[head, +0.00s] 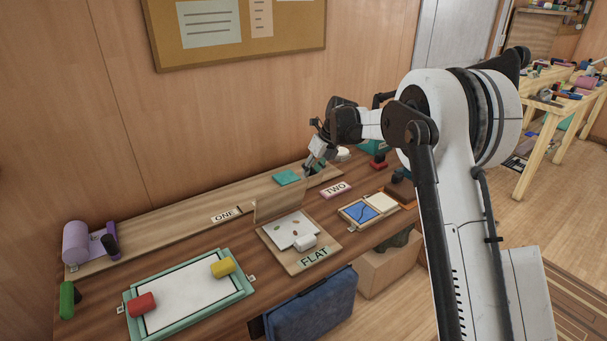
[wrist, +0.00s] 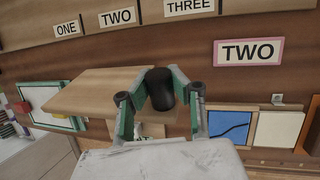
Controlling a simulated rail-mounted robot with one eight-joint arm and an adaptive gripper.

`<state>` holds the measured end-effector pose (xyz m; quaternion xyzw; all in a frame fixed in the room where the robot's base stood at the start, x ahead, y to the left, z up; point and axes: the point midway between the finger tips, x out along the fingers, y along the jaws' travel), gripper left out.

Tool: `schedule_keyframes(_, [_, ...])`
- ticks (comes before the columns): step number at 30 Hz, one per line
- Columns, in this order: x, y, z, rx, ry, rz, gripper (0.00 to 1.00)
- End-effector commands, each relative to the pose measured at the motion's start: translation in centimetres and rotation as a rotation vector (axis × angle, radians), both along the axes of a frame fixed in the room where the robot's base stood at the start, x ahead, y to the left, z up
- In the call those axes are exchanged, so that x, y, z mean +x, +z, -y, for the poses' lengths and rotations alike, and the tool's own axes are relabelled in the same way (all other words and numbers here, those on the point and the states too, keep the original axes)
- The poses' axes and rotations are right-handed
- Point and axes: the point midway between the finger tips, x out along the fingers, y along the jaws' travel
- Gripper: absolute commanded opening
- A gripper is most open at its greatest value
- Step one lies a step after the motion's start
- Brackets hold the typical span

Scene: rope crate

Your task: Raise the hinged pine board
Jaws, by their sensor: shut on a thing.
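The hinged pine board (head: 280,200) stands raised, roughly upright, at the back of its wooden base (head: 274,253) in the head view. In the wrist view the board (wrist: 95,92) spreads to the left of my fingers. My gripper (head: 309,172) is at the board's upper right end. In the wrist view my gripper (wrist: 160,108) is shut on a black knob (wrist: 160,88) at the board's edge. The FLAT label (head: 314,257) lies at the front of the base. The exact hinge is too small to make out.
A sheet with small spots (head: 285,230) and a white block (head: 305,243) lie on the base. A green-framed tray (head: 180,318) with red and yellow cylinders is at left. A blue-and-white panel (head: 360,212) and a pink TWO card (head: 336,189) are at right.

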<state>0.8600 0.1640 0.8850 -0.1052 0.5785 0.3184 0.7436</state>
Motion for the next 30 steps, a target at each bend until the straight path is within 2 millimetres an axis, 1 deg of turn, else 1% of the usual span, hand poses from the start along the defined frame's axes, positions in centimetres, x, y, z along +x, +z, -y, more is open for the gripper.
schedule_keyframes(9, [0.0,0.0,0.0,0.000,0.000,0.000,0.00])
schedule_keyframes(10, [0.0,0.0,0.0,0.000,0.000,0.000,0.19])
schedule_keyframes(15, [0.0,0.0,0.0,0.000,0.000,0.000,0.41])
schedule_keyframes(25, [0.0,0.3,0.1,0.000,0.000,0.000,0.42])
schedule_keyframes(28, [-0.1,1.1,0.5,0.000,-0.001,0.000,0.42])
schedule_keyframes(30, [-0.3,2.1,0.9,0.000,-0.002,-0.001,0.42])
